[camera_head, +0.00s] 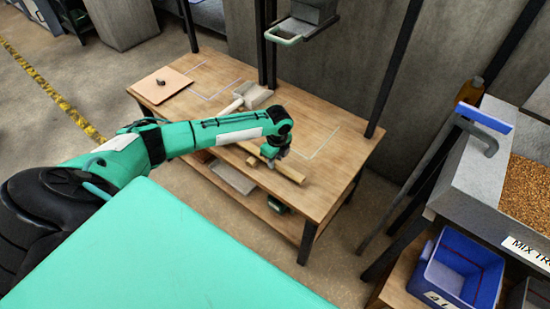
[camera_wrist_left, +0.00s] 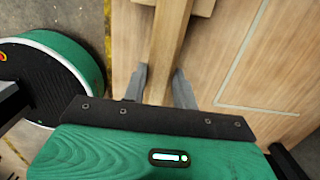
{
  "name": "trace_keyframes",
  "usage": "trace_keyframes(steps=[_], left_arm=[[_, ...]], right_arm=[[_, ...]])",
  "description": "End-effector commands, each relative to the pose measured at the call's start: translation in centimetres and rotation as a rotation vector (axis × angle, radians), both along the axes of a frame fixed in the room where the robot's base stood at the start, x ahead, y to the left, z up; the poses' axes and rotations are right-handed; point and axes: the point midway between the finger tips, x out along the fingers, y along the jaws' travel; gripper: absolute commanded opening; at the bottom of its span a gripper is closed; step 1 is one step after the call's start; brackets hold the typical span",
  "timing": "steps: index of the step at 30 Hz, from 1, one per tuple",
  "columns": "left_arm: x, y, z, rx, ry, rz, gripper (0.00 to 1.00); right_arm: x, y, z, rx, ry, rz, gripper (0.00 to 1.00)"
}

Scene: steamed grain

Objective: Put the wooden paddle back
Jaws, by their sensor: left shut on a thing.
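The wooden paddle (camera_head: 287,170) shows in the head view as a pale wooden bar near the front edge of the wooden table (camera_head: 345,165). My left gripper (camera_head: 272,154) is over it from above. In the left wrist view, the paddle's shaft (camera_wrist_left: 170,45) runs between the two fingers of the left gripper (camera_wrist_left: 160,90), which is shut on it. Part of the paddle is hidden by the gripper. I cannot tell whether the paddle touches the tabletop. My right gripper is not in view.
Pale outlines (camera_head: 320,143) mark the tabletop. A pale-headed tool (camera_head: 252,95) and a flat board (camera_head: 161,86) lie farther back. A dark post (camera_head: 400,65) rises at the table's right corner. A blue bin (camera_head: 458,272) and grain trough (camera_head: 485,170) stand right.

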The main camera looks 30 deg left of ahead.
Motion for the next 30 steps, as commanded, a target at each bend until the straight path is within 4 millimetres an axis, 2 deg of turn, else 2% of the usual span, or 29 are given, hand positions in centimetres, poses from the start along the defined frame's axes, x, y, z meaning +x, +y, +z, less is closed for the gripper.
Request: trace_keyframes(steps=[17,18,21,30], left_arm=[[0.05,-0.03,-0.57,0.000,-0.001,0.000,0.00],[0.06,-0.01,-0.53,0.000,-0.002,0.000,0.34],[0.05,-0.01,-0.53,0.000,-0.001,0.000,0.54],[-0.02,-0.02,-0.62,0.000,0.000,0.000,0.54]], right_arm=[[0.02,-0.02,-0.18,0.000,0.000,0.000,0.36],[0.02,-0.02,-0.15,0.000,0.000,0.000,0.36],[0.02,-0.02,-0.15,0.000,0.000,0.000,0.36],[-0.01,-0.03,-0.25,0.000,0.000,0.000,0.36]])
